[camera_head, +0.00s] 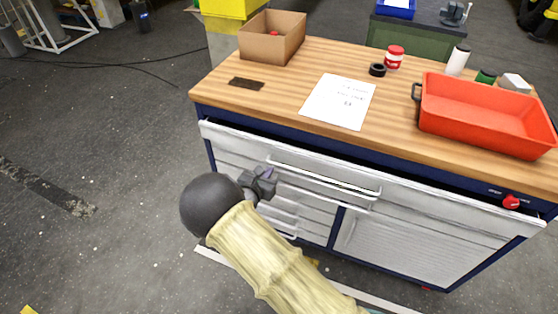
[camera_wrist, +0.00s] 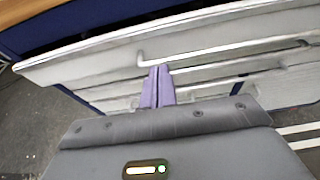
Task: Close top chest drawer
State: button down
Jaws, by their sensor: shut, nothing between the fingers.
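The workbench chest's wide white top drawer (camera_head: 420,200) stands partly open, with a dark gap between its front's upper edge and the blue frame. It also fills the upper part of the wrist view (camera_wrist: 90,60). Its long bar handle (camera_head: 325,178) shows in the wrist view too (camera_wrist: 220,50). My gripper (camera_head: 268,174) is shut and empty, in front of the drawer face near the handle's left end. In the wrist view, its purple fingers (camera_wrist: 158,72) point at the drawer front by that handle end. I cannot tell whether they touch it.
The wooden top (camera_head: 290,80) carries a cardboard box (camera_head: 272,40), a paper sheet (camera_head: 338,101), a red tray (camera_head: 485,115) and several small items. A red object (camera_head: 511,202) sits at the drawer's right end. Lower drawers (camera_head: 310,215) look shut. The floor at left is clear.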

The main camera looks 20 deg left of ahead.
aim_at(283, 151)
jog(key=p+x, duration=0.2)
jog(key=x, duration=0.8)
dwell(0.3)
jog(key=b+x, duration=0.2)
jog(key=x, duration=0.1)
jog(key=b+x, duration=0.1)
jog(key=b, duration=0.1)
jog(key=shift+w+d+r, duration=0.15)
jog(key=shift+w+r, duration=0.15)
jog(key=shift+r, duration=0.05)
jog(key=shift+w+r, duration=0.25)
jog(key=shift+r, duration=0.25)
